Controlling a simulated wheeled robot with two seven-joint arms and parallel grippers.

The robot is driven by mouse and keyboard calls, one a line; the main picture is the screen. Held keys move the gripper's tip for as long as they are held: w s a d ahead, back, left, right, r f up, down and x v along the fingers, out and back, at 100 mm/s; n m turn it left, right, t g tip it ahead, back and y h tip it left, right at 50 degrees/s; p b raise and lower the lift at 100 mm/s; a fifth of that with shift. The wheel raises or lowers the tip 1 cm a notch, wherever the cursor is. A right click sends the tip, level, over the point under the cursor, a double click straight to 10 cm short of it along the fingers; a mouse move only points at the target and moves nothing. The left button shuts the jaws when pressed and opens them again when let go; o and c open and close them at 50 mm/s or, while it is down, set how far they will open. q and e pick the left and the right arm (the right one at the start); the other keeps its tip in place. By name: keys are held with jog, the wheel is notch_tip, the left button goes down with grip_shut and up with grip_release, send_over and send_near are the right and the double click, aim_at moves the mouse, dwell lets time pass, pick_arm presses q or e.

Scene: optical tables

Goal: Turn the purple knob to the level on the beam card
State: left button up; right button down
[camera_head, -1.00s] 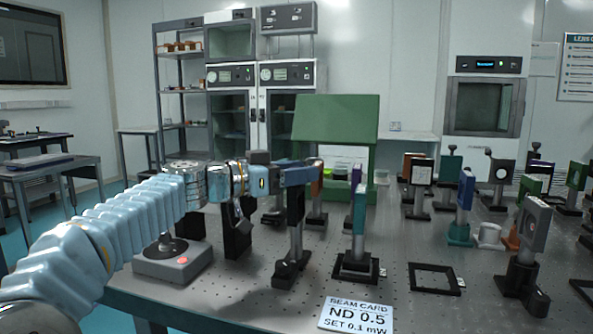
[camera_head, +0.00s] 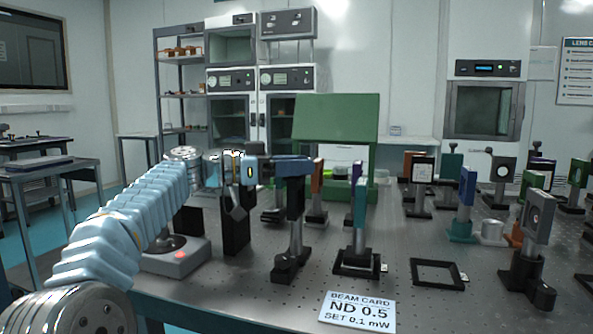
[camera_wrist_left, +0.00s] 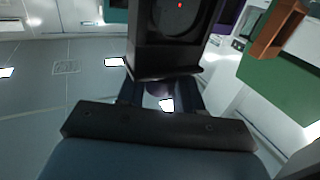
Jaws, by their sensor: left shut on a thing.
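The beam card (camera_head: 357,311) lies at the table's front edge and reads "ND 0.5, SET 0.1 mW". My left gripper (camera_head: 306,168) reaches in from the left to the top of a dark mount (camera_head: 294,204) on a post. In the left wrist view, the gripper (camera_wrist_left: 160,96) is shut on the purple knob (camera_wrist_left: 157,88), which shows dark and small between the fingers. The black mount housing (camera_wrist_left: 166,62) with a red dot is just beyond it. The knob is hidden in the head view, and I cannot read its setting. My right gripper is not in view.
An empty black frame (camera_head: 438,274) lies flat farther right. A grey mount (camera_head: 538,216) and several other posts fill the right side. A green box (camera_head: 336,117) stands behind.

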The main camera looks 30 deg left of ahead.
pick_arm(q)
jog(key=o, duration=0.9)
jog(key=shift+s+a, duration=0.1)
jog(key=shift+b+v, duration=0.45)
jog(key=shift+v, duration=6.35)
